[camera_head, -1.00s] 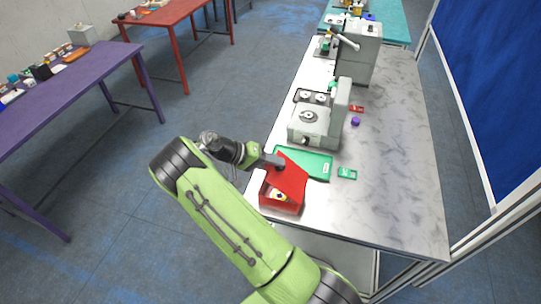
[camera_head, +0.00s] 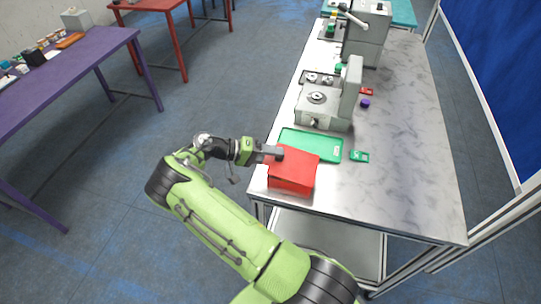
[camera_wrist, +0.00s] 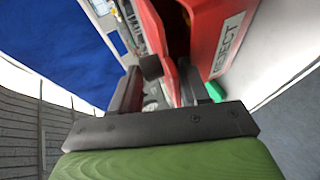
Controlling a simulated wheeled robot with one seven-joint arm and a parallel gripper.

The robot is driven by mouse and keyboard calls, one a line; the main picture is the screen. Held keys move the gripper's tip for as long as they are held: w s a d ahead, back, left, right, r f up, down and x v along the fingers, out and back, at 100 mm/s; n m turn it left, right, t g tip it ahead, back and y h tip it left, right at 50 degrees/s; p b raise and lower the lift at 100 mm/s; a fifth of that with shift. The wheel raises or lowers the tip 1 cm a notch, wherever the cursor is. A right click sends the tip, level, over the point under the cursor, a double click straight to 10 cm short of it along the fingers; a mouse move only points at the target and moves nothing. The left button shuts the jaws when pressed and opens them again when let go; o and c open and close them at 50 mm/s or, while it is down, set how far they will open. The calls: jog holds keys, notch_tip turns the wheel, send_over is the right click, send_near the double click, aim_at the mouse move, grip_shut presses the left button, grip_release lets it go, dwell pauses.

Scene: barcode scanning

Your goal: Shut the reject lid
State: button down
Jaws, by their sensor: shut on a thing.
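The red reject box (camera_head: 290,187) stands at the near left edge of the table. My gripper (camera_head: 277,153) is at the lid's far left corner. In the wrist view, my gripper (camera_wrist: 163,86) has its two dark fingers either side of a thin red edge, shut on the lid. The box (camera_wrist: 208,35) shows there with a white REJECT label (camera_wrist: 229,45).
A green tray (camera_head: 325,150) lies just behind the box, with a small green item (camera_head: 359,156) to its right. A grey machine (camera_head: 325,112) stands farther back. The table's right side (camera_head: 410,170) is clear.

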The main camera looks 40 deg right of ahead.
jog(key=shift+s+f, duration=0.2)
jog(key=shift+f, duration=0.1)
jog(key=c, duration=1)
grip_release()
jog(key=shift+o, duration=0.2)
jog(key=shift+r, duration=0.1)
